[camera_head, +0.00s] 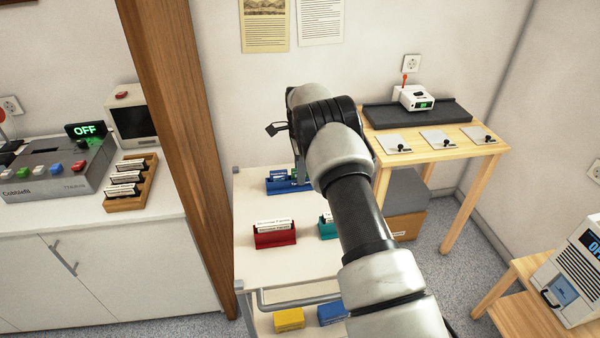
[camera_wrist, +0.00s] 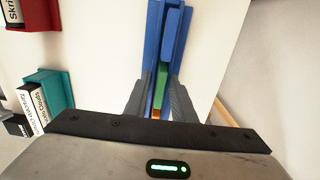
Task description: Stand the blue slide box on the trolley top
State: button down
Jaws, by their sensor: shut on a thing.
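The blue slide box (camera_head: 283,187) is at the back of the trolley top (camera_head: 248,218) in the head view, with blue and green pieces standing in it. My gripper (camera_head: 300,174) is at its right end, partly hidden by my arm. In the wrist view, the fingers of my gripper (camera_wrist: 161,88) are shut on the blue slide box (camera_wrist: 153,40), one on each side, with blue, green and orange pieces between its walls. The box looks upright. I cannot tell whether its base touches the trolley top.
A red box (camera_head: 275,239) and a teal box (camera_head: 327,230) with labelled white cards stand nearer the front. Yellow (camera_head: 289,319) and blue (camera_head: 332,313) boxes are on the lower shelf. A wooden post (camera_head: 175,120) rises left; a wooden table (camera_head: 440,148) stands right.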

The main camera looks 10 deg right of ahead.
jog(key=c, duration=1.5)
grip_release()
